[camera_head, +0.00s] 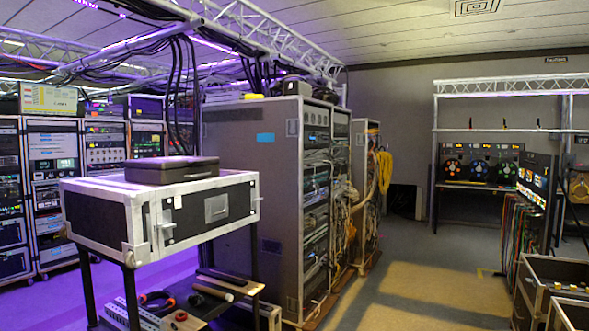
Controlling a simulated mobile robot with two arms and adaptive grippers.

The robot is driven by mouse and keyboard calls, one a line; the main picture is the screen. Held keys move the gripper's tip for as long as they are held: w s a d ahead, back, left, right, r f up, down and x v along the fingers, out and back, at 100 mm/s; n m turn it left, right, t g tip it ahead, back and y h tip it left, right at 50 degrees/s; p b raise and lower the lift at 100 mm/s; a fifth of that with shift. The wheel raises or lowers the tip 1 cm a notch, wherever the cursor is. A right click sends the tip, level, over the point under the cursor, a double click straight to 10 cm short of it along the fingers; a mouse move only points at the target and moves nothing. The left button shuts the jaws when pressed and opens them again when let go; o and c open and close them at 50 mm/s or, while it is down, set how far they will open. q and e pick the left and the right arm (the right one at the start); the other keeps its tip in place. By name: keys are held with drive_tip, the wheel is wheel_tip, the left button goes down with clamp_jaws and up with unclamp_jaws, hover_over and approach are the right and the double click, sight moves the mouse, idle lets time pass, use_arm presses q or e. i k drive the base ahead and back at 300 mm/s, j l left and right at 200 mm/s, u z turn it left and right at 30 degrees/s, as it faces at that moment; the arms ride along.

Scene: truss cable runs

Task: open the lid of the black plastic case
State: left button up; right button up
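The black plastic case (172,169) lies flat on top of a larger grey-and-black flight case (95,202), left of the middle in the head view. Its lid looks closed. A small light latch or handle detail shows on its front right side. Neither of my grippers is in the head view, and nothing touches the black case.
The flight case rests on a stand with black legs; tools and a roll lie on the shelf (190,310) below. A tall equipment rack (252,180) stands close behind to the right. Open floor (430,290) lies right of it, with open cases (550,285) at the lower right.

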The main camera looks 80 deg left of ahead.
sight(167, 163)
drive_tip(key=u, duration=3.2)
drive_tip(key=i+j+z, duration=0.15)
drive_tip(key=i, duration=0.4)
drive_tip(key=i+j+z, duration=0.2)
drive_tip(key=i, duration=0.35)
